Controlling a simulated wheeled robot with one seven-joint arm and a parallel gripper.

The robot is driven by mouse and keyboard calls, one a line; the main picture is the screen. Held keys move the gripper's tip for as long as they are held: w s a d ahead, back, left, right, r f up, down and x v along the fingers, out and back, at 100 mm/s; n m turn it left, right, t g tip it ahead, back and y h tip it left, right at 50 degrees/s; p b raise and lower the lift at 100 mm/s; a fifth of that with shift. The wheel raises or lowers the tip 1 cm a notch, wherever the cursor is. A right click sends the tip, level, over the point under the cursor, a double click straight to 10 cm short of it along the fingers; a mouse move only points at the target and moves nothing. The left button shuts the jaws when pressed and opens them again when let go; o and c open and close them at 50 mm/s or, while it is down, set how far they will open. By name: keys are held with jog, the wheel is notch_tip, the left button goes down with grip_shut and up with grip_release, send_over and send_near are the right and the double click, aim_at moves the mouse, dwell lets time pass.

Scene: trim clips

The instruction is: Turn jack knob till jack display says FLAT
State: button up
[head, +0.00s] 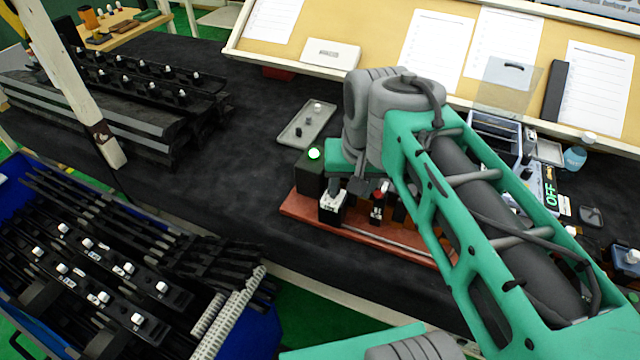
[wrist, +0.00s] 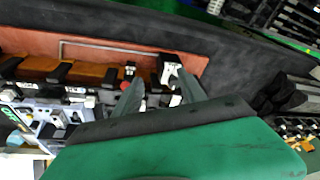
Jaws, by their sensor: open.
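My gripper (head: 358,188) is at the red-brown board (head: 420,252), its fingertips partly hidden by my arm in the head view. In the wrist view my gripper (wrist: 158,88) has its two fingers apart, with nothing held between them. A black block with a white top (wrist: 172,72) is just beyond the fingers; it also shows in the head view (head: 332,205). A small black part with a red band (head: 377,208) stands to its right. A display with green letters (head: 551,194), seemingly OFF, is at the right. I cannot tell which part is the jack knob.
A dark box with a lit green lamp (head: 314,153) stands beside the board. A grey tray (head: 307,125) lies behind it. A blue bin (head: 250,335) of black trim strips is at lower left.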

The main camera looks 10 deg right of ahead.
jog(key=w+m+g+b, duration=0.1)
jog(key=w+b, duration=0.1)
jog(key=w+m+g+b, duration=0.1)
jog(key=w+m+b, duration=0.1)
jog(key=w, duration=0.1)
jog(key=w+a+m+b, duration=0.1)
jog(key=w, duration=0.2)
jog(key=shift+f+g+b, duration=0.2)
jog(key=shift+g+b, duration=0.2)
jog(key=shift+w+r+m, duration=0.15)
jog(key=shift+w+m, duration=0.05)
jog(key=shift+m, duration=0.2)
notch_tip(320, 180, down, 7)
jog(key=shift+f, duration=0.15)
jog(key=shift+c, duration=0.5)
grip_shut()
